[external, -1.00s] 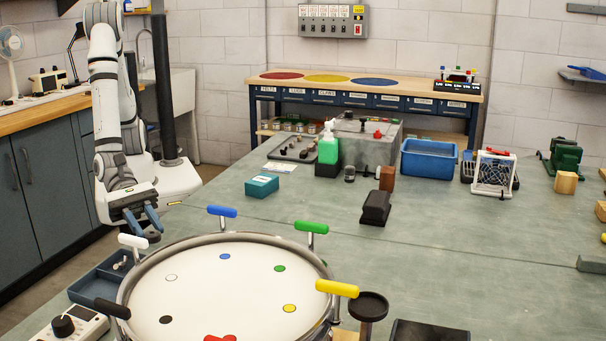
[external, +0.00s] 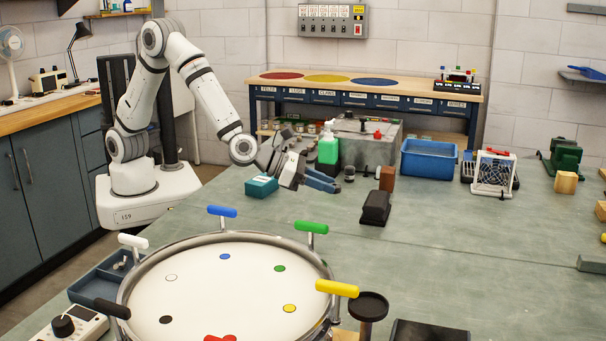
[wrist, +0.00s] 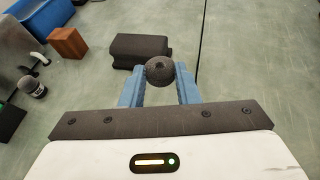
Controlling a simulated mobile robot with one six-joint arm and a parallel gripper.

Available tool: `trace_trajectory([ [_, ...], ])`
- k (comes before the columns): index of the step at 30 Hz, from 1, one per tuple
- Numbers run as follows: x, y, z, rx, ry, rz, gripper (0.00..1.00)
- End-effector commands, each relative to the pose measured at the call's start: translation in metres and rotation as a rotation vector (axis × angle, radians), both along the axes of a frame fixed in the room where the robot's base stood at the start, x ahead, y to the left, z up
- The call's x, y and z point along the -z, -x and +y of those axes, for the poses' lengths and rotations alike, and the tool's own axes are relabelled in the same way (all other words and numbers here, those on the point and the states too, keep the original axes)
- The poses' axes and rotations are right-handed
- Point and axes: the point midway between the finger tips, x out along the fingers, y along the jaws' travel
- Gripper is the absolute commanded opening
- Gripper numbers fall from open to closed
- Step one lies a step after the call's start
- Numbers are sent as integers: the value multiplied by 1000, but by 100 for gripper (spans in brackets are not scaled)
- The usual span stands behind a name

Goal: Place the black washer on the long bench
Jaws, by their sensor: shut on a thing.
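My gripper (external: 322,182) is in the middle of the external view, low over the green-topped bench (external: 440,240), to the right of the teal box. In the wrist view its blue fingers (wrist: 160,82) are shut on a dark, rounded piece with a small hole, which I take as the black washer (wrist: 160,71). The washer is too small to make out in the external view. A wood-topped bench (external: 420,92) with drawers stands against the back wall. Another wooden counter (external: 40,112) runs along the left wall. The pictures do not show which is the long bench.
A teal box (external: 261,187), green bottle (external: 327,150), black block (external: 375,207), brown block (external: 387,178) and blue bin (external: 430,160) stand around my gripper. A drum (external: 225,290) with coloured handles fills the front. Red, yellow and blue discs lie on the back bench.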

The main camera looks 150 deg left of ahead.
Motion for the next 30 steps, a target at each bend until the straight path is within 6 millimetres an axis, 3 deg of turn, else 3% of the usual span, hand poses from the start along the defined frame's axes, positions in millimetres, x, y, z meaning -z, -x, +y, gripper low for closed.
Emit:
trace_trajectory([
  [1, 0, 14, 30, -50, 0, -3, 4],
  [6, -6, 58, 109, -181, 5, -10, 4],
  [12, -11, 105, 173, -289, 10, -19, 4],
  [19, -10, 130, 201, -338, 11, -22, 4],
  [27, 37, 132, 202, -340, 13, -21, 4],
  [30, 46, 131, 202, -340, 11, -23, 4],
])
